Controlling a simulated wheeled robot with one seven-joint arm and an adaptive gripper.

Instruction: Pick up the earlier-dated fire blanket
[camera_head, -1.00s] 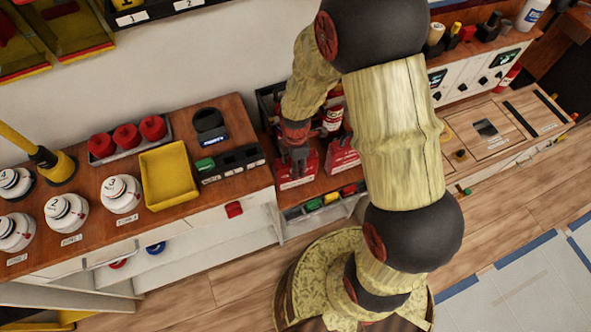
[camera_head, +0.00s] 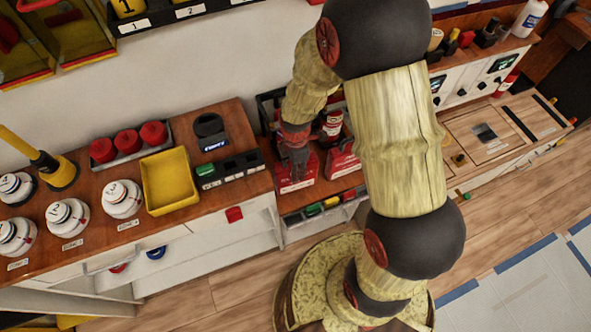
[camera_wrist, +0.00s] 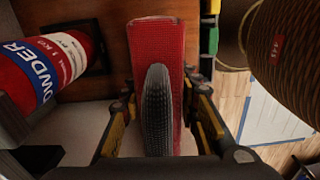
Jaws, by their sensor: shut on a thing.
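Two red fire blankets stand on the low wooden counter in the head view: a left one (camera_head: 297,182) and a right one (camera_head: 342,163). My gripper (camera_head: 297,158) reaches down over the left one and is shut on it. The dates on both blankets are too small to read. My forearm stands close to the right blanket in the head view.
A red powder extinguisher (camera_wrist: 48,65) lies close left of my gripper in the wrist view; red cylinders (camera_head: 332,124) stand behind the blankets. A yellow tray (camera_head: 168,182) sits on the left counter. The floor in front is free.

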